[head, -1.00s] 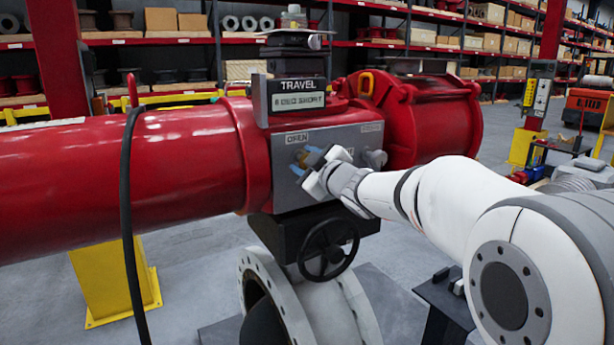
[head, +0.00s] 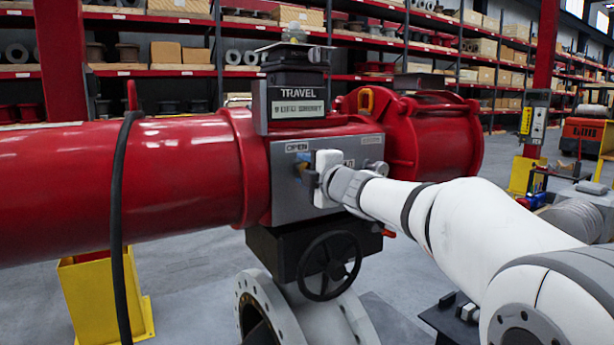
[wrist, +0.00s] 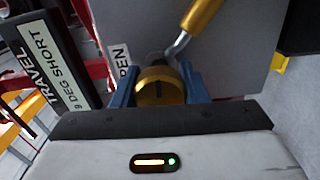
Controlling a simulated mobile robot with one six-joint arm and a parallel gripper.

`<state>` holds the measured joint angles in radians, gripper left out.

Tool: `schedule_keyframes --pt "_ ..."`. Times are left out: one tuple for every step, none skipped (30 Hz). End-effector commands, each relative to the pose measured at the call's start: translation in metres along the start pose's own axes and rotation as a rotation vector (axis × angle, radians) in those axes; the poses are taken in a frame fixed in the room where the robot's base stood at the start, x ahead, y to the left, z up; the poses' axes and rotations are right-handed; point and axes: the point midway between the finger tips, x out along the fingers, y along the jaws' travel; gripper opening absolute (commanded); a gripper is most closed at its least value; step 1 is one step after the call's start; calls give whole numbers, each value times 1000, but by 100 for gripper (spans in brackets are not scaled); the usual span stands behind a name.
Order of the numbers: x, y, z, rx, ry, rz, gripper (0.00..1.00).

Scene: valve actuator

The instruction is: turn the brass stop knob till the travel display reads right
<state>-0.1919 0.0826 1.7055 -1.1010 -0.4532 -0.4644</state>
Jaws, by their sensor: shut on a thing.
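The brass stop knob (wrist: 160,88) sits on the grey housing plate beside the OPEN label. My gripper (wrist: 160,82) is shut on it, with a blue finger on each side. In the head view my gripper (head: 306,172) is at the left part of the plate, and its white body hides most of the knob. The travel display (head: 297,105) stands above the plate under a TRAVEL sign. In the wrist view the display (wrist: 62,72) is sideways and reads "9 DEG SHORT".
A brass-coloured lever (wrist: 203,18) on a grey stem runs close behind the knob. A large red actuator cylinder (head: 120,175) extends left, with a black hose (head: 118,230) in front. A black handwheel (head: 329,265) is below the plate.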

Motion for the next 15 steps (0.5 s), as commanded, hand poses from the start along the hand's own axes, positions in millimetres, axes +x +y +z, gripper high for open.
schedule_keyframes --pt "0 1 0 -14 -1 3 17" --pt "0 1 0 -22 -1 3 17" --pt "0 1 0 -30 -1 4 17" --pt "0 2 0 -35 -1 4 17" --pt "0 2 0 -39 -1 4 17" --pt "0 2 0 -44 -1 3 17" --pt "0 2 0 -46 -1 3 17" --pt "0 2 0 -48 0 3 17" --pt "0 2 0 -50 0 3 17" --pt "0 2 0 -51 0 3 17" --pt "0 2 0 -51 0 3 17" --pt "0 2 0 -52 0 3 17" --pt "0 2 0 -52 0 3 17" --pt "0 2 0 -51 0 3 17" --pt "0 2 0 -51 0 3 17"
